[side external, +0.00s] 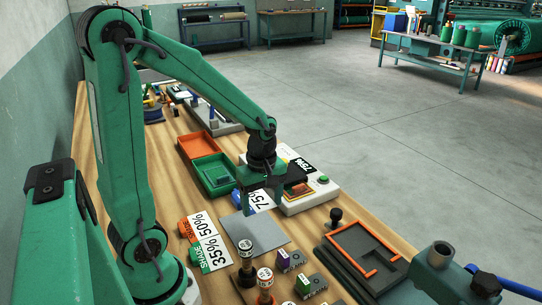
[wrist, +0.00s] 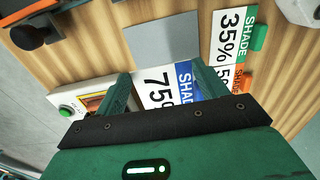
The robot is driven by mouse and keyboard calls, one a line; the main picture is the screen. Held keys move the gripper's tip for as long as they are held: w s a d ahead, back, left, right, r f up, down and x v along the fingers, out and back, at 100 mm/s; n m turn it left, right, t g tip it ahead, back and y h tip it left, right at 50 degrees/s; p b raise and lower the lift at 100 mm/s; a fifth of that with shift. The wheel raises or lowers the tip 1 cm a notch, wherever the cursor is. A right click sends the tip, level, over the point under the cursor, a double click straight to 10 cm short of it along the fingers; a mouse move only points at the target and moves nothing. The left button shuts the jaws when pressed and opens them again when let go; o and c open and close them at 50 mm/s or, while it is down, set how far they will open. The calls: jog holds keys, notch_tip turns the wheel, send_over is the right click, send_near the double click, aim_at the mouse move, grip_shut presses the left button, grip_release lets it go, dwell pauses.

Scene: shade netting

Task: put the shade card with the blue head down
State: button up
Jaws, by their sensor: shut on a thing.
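The shade card with the blue head (side external: 259,199) is white with "75%" on it. It also shows in the wrist view (wrist: 156,85), between the two green fingers, with its blue head at the right. My gripper (side external: 263,205) points down and is shut on this card. The card's lower part is hidden behind the gripper body in the wrist view. A bare grey square plate (side external: 262,231) lies just in front of the gripper; it also shows in the wrist view (wrist: 163,40). I cannot tell whether the card touches the table.
The green-headed 35% card (side external: 211,253) and orange-headed 50% card (side external: 203,226) lie left of the plate. A white device (side external: 312,193) with a green button stands behind right. Several stamps (side external: 246,252) stand in front. Orange and green trays (side external: 203,145) lie behind.

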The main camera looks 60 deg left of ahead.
jog(key=shift+d, duration=0.2)
send_over(264, 240)
jog(key=shift+f, duration=2.95)
jog(key=shift+f, duration=0.1)
jog(key=shift+f, duration=2)
jog(key=o, duration=0.9)
jog(key=shift+f, duration=0.1)
jog(key=shift+o, duration=0.2)
